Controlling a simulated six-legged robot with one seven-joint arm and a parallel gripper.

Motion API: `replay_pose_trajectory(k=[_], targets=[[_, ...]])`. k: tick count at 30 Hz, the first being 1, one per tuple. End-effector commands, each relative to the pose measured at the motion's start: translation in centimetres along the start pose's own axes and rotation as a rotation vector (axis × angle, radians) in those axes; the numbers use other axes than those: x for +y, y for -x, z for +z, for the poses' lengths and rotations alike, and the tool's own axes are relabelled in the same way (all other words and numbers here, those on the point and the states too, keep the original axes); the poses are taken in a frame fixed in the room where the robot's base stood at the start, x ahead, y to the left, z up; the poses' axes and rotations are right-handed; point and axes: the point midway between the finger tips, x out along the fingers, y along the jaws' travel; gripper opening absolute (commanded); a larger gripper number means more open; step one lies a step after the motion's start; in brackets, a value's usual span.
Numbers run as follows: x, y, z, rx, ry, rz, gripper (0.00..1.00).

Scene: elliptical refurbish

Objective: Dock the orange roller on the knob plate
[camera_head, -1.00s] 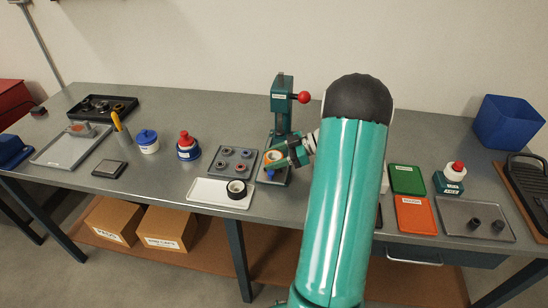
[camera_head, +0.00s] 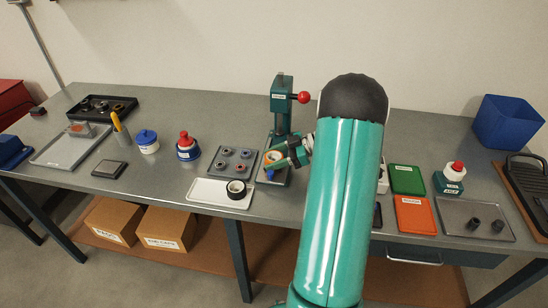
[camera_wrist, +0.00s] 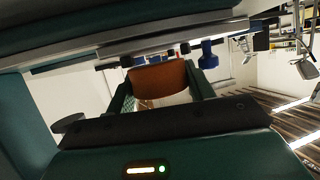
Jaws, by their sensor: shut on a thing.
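The orange roller (camera_wrist: 160,75) is between the two green fingers of my gripper (camera_wrist: 162,92) in the wrist view. My gripper (camera_head: 274,160) is shut on it. In the head view the orange roller (camera_head: 272,156) shows partly behind the fingers, over the base of a green press (camera_head: 282,104). A blue knob (camera_head: 270,175) is just below the roller in the head view; a blue knob also shows in the wrist view (camera_wrist: 208,54). Contact under the roller is hidden.
The press has a red ball handle (camera_head: 303,97). A white tray (camera_head: 207,191) with a black ring (camera_head: 236,189) lies in front. Green (camera_head: 407,178) and orange (camera_head: 415,214) trays lie right of my arm, which hides part of the bench.

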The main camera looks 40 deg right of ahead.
Motion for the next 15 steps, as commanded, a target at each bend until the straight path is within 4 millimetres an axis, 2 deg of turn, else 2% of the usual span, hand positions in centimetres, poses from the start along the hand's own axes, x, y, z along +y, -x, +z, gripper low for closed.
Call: replay_pose_trajectory(k=[15], targets=[[0.02, -0.05, 0.15, 0.0, 0.0, 0.0, 0.26]])
